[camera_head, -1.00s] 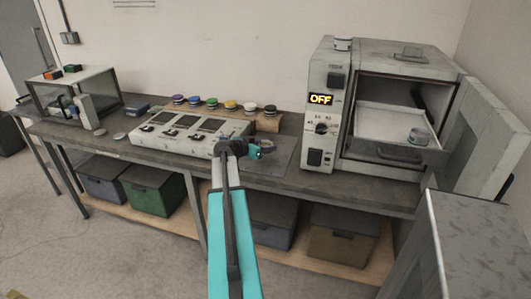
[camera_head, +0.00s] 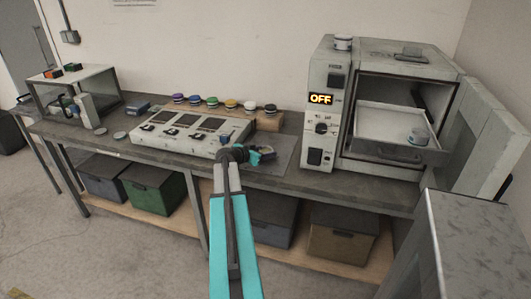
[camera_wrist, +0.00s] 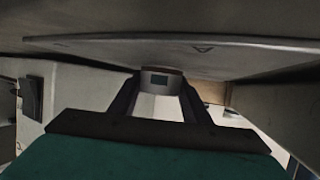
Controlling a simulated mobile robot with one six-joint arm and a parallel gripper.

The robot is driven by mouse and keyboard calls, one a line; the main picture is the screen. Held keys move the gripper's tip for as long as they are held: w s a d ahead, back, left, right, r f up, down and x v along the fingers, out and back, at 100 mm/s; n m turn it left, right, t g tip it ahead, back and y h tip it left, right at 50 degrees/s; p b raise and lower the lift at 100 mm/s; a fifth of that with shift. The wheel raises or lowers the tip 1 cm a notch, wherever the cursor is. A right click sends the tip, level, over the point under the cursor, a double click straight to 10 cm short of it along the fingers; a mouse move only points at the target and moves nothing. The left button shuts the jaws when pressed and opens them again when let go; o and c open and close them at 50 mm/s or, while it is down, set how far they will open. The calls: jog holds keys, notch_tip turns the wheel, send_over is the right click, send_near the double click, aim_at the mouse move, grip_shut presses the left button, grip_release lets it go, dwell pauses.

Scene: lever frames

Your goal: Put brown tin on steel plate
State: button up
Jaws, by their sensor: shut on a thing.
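My gripper (camera_head: 268,154) is over the bench, just right of the white control panel, and above or close to the grey steel plate (camera_head: 284,162). The wrist view shows my gripper (camera_wrist: 160,88) shut on a small silver tin (camera_wrist: 161,80) with a dark label and a brownish rim, which fits the brown tin. In the head view the tin is mostly hidden by the gripper. I cannot tell whether the tin touches the plate.
A control panel (camera_head: 190,132) stands left of the gripper. Behind it several coloured tins sit on a wooden rack (camera_head: 268,122).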

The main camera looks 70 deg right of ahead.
jog(key=o, duration=1.1)
jog(key=shift+r+p, duration=0.15)
jog(key=shift+p, duration=0.2)
jog(key=b+v, duration=0.2)
jog(key=v, duration=1)
